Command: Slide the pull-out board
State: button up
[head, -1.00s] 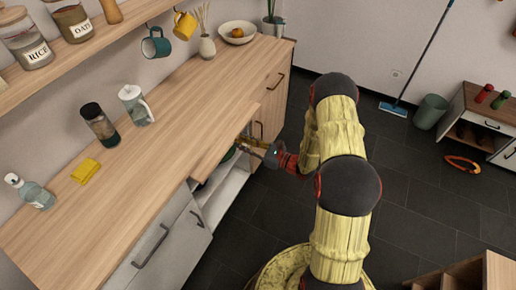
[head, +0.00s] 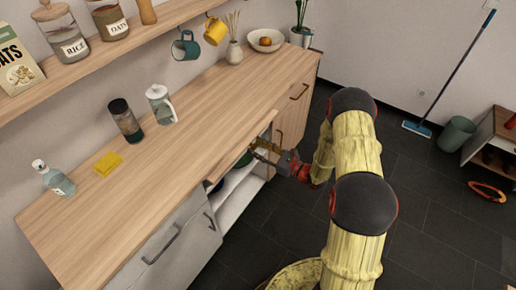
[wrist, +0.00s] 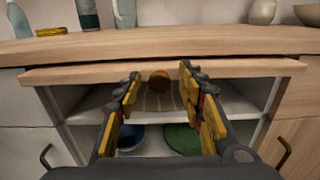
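The pull-out board (wrist: 100,74) is a pale wooden slab just under the countertop. In the wrist view its front edge sticks out a little above an open shelf space. A round brown knob (wrist: 159,81) is at the middle of its front. My gripper (wrist: 160,84) is open, with one finger on each side of the knob and gaps between. Whether the fingertips reach past the knob is unclear. In the head view my gripper (head: 256,149) is at the counter's front edge, partly hiding the board.
The countertop (head: 185,130) carries a bottle (head: 55,180), a yellow sponge (head: 107,163), a dark jar (head: 125,121), a glass press (head: 161,105) and a bowl (head: 266,40). A blue bowl (wrist: 130,137) and green dish (wrist: 183,139) sit below the board. The dark floor (head: 300,215) is clear nearby.

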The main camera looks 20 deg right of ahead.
jog(key=v, duration=1.2)
jog(key=shift+c, duration=0.2)
